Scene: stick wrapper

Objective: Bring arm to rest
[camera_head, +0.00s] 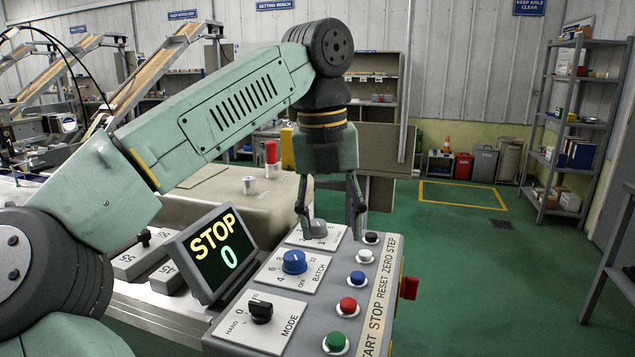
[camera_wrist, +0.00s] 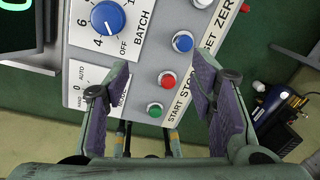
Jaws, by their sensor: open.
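My gripper (camera_head: 329,230) hangs from my arm above the far part of the control panel (camera_head: 230,345), pointing down. Its two fingers are apart with nothing held between them. In the wrist view my gripper (camera_wrist: 160,80) also shows open, over the panel. A grey knob on the far plate is partly hidden by the left finger; I cannot tell whether they touch. The blue BATCH knob (camera_head: 294,262) and the black MODE knob (camera_head: 261,312) are clear of the fingers. The display (camera_head: 216,252) reads STOP and 0.
Green (camera_head: 337,340), red (camera_head: 348,305), blue (camera_head: 357,277) and other buttons line the panel's right side. A red switch (camera_head: 410,288) sticks out of its right face. A shelf rack (camera_head: 580,130) stands at the far right. The green floor (camera_head: 480,270) right of the panel is open.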

